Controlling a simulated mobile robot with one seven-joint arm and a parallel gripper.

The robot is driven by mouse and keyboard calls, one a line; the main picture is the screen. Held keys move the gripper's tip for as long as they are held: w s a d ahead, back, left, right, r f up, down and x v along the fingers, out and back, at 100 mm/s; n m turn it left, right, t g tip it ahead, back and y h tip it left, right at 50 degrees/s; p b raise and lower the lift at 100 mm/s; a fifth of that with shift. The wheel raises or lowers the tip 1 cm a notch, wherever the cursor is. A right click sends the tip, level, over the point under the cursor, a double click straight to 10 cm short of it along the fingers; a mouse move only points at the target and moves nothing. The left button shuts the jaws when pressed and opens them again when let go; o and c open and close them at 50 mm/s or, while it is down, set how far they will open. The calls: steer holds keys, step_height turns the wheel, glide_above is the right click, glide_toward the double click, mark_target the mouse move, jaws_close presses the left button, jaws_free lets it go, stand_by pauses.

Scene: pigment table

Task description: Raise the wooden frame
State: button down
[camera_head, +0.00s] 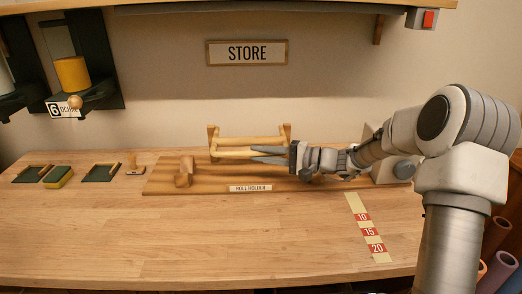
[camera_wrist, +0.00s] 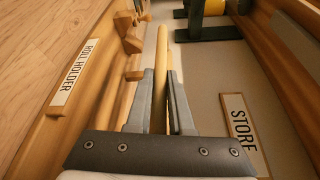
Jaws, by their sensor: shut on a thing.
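The wooden frame (camera_head: 235,142) stands at the back of the roll holder (camera_head: 205,187), with a short upright at each end and long bars between them. My gripper (camera_head: 254,155) reaches in from the right, its fingers pointing left along the frame. In the wrist view, my gripper (camera_wrist: 163,75) is shut on a round wooden bar of the frame (camera_wrist: 161,50), which runs lengthwise between the fingers. I cannot tell whether the frame is clear of the holder.
A wooden block (camera_head: 184,172) stands on the holder's left part. Shallow trays (camera_head: 101,172) and a green-yellow block (camera_head: 58,176) lie at left. A marked strip (camera_head: 368,228) lies at front right. The wall with the STORE sign (camera_head: 247,53) is close behind. The table front is clear.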

step_height(320, 180, up, 10)
steer(key=w+m+g+h+p, duration=0.25)
steer(key=m+p, duration=0.35)
steer(key=p, duration=0.8)
steer(key=w+r+m+g+p, duration=0.1)
steer(key=w+r+p, duration=0.1)
steer(key=w+p, duration=0.2)
steer(key=w+r+m+g+p, duration=0.1)
steer(key=w+r+p, duration=0.2)
steer(key=w, duration=0.5)
steer(key=shift+w+r+m+p, duration=0.15)
steer(key=shift+r+m+p, duration=0.1)
steer(key=shift+m+p, duration=0.25)
steer(key=shift+r, duration=0.1)
steer(key=c, duration=0.8)
jaws_free()
steer(key=shift+w, duration=0.1)
steer(key=shift+d, duration=0.1)
steer(key=b+v, duration=0.1)
steer(key=v, duration=1.1)
steer(key=shift+f, duration=0.25)
